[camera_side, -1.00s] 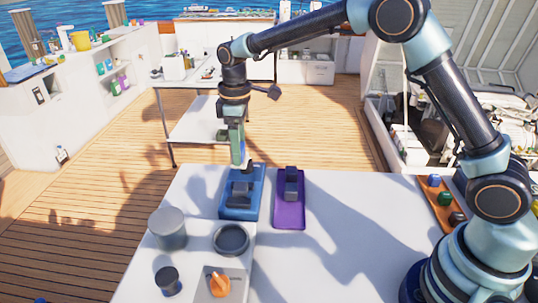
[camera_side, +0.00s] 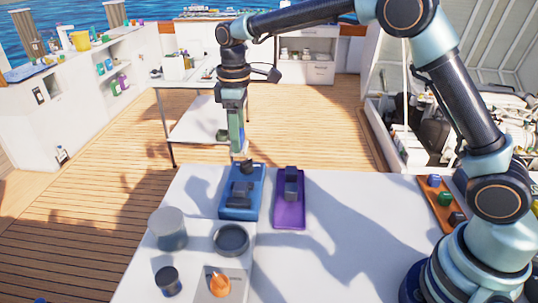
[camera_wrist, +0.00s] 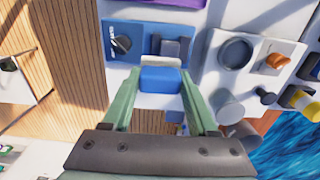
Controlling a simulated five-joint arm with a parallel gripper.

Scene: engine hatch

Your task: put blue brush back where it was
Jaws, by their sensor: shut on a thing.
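My gripper (camera_side: 237,150) points down just above the far end of a blue panel (camera_side: 240,210) on the white table. In the wrist view, its two green fingers (camera_wrist: 161,95) are closed on the blue brush (camera_wrist: 160,80), a blue block with a pale edge. In the side view the brush is mostly hidden by the fingers. The blue panel carries a dark knob and a grey block; in the wrist view the panel (camera_wrist: 128,30) lies beyond the brush, and the two seem apart. At the right, an orange tray (camera_side: 436,206) holds blue, green and dark pieces.
A purple panel (camera_side: 289,217) with a grey block lies right of the blue one. A grey cylinder (camera_side: 167,229), a dark round dish (camera_side: 231,240), a dark cup (camera_side: 168,282) and an orange knob (camera_side: 220,284) are at the front left. The middle of the table is clear.

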